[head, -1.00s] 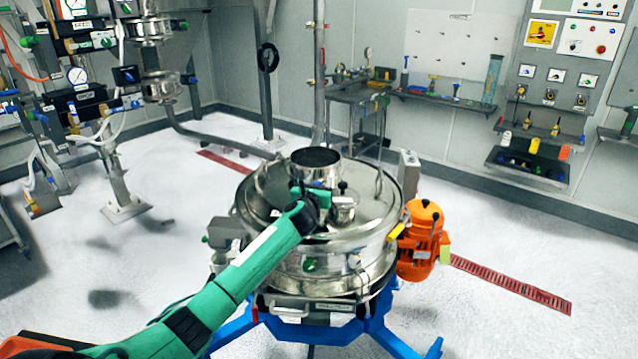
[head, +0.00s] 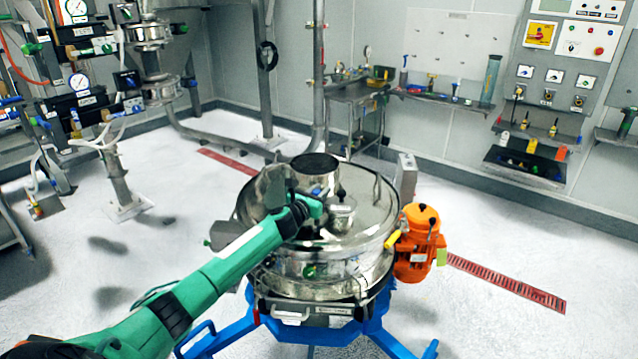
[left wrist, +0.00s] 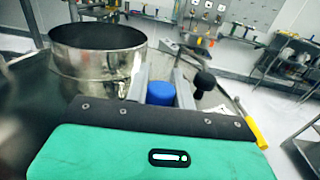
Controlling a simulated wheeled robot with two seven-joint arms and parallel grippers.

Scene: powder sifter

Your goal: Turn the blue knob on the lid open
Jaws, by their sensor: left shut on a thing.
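The blue knob (left wrist: 160,93) shows in the left wrist view, between the two grey fingers of my left gripper (left wrist: 160,88), which is shut on it. In the head view a bit of blue (head: 316,191) shows beside the gripper, just in front of the open inlet. The shiny metal lid (head: 362,218) covers the round sifter. The wide inlet collar (head: 315,172) rises from the lid and also stands left of the knob in the left wrist view (left wrist: 98,58). A black ball-topped handle (left wrist: 204,80) is right of the fingers. My right gripper is not in view.
An orange motor (head: 418,240) is fixed to the sifter's right side, with a yellow handle (head: 391,239) beside it. A blue frame (head: 370,330) carries the sifter. A control panel (head: 565,60) is on the back wall. The white floor around is mostly clear.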

